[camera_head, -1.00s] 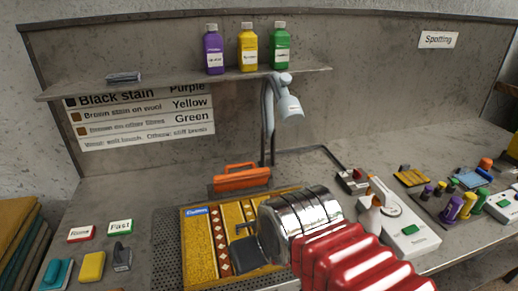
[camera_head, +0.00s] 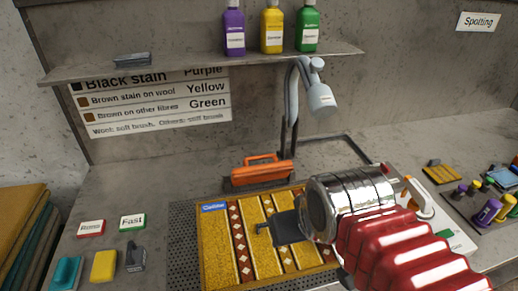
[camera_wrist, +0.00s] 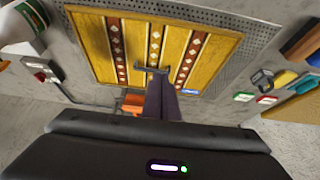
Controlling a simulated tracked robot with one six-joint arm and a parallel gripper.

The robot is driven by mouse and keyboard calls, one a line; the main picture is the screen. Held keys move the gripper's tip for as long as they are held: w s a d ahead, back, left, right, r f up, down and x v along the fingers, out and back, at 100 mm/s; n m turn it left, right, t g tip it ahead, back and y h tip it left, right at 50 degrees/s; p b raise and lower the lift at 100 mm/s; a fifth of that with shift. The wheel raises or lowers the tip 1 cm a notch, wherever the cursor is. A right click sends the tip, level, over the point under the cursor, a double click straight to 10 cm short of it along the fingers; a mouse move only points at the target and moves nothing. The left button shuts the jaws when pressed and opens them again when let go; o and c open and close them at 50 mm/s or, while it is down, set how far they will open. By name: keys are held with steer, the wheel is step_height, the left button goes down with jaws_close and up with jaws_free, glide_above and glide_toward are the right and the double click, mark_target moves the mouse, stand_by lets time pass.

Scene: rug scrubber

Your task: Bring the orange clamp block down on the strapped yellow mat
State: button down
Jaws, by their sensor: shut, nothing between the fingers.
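The orange clamp block (camera_head: 262,174) stands raised on its dark base at the far edge of the yellow mat (camera_head: 212,262). In the wrist view, the block (camera_wrist: 132,104) is partly hidden behind my gripper. The mat lies flat on a perforated panel, with dark red diamond-patterned bands and a blue label (camera_head: 213,207); it fills the upper part of the wrist view (camera_wrist: 85,35). My gripper (camera_head: 264,228) is shut and empty above the middle of the mat, in front of the block and apart from it. My arm hides the mat's right side.
Red and green labelled pads (camera_head: 132,221), a yellow block (camera_head: 104,266) and other small tools lie at the left. A shelf (camera_head: 190,62) holds bottles. A spray bottle (camera_head: 418,195) and vials stand right.

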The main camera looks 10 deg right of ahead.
steer(key=w+d+r, duration=0.1)
steer(key=w+r, duration=0.2)
steer(key=w, duration=0.5)
steer(key=w+r, duration=0.3)
steer(key=w, duration=0.6)
glide_above(261, 169)
steer(key=w+d, duration=0.1)
steer(key=w, duration=0.5)
step_height(261, 169, down, 4)
steer(key=shift+s+d, duration=0.1)
steer(key=shift+s, duration=0.1)
steer(key=x, duration=1)
steer(key=shift+s+f, duration=0.15)
steer(key=shift+s, duration=0.85)
steer(key=shift+s+f, duration=0.15)
steer(key=shift+s, duration=0.85)
